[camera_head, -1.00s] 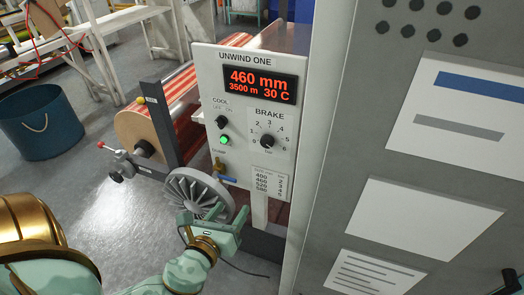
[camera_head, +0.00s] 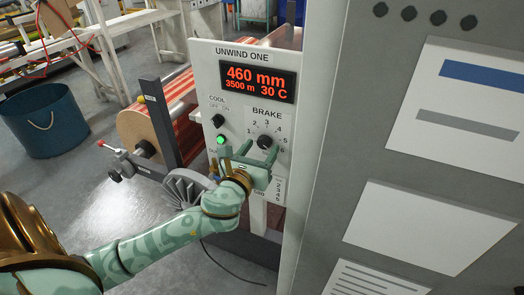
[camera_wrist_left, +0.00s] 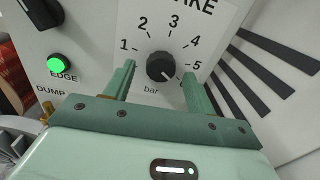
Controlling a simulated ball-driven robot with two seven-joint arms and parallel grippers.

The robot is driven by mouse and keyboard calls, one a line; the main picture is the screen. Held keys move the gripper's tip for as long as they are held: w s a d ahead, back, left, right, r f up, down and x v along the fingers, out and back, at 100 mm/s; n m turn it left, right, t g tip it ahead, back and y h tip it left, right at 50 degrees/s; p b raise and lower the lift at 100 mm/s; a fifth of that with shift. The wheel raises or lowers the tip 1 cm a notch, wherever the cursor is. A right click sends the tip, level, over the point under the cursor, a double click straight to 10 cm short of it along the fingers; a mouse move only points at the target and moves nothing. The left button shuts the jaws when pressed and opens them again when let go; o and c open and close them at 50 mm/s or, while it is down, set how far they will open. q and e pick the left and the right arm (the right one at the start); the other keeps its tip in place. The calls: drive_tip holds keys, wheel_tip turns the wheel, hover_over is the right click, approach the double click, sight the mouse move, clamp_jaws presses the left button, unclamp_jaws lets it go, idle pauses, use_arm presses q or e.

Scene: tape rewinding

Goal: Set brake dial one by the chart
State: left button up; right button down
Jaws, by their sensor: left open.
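The brake dial, a black knob (camera_head: 264,142), is on the white UNWIND ONE panel (camera_head: 206,75). In the left wrist view the knob (camera_wrist_left: 160,66) sits inside a scale from 1 to 6, and its white mark points lower right, towards the 6. My left gripper (camera_head: 247,153) is open in front of the dial. In the wrist view its fingers (camera_wrist_left: 158,72) stand to either side of the knob, with gaps visible.
The COOL switch (camera_head: 217,120) and a lit green button (camera_head: 221,140) are left of the dial. A grey handwheel (camera_head: 186,188) is below left, partly behind my arm. A large grey cabinet (camera_head: 345,140) stands close on the right.

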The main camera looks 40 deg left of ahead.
use_arm(q)
drive_tip(key=shift+w, duration=0.3)
drive_tip(key=c, duration=1)
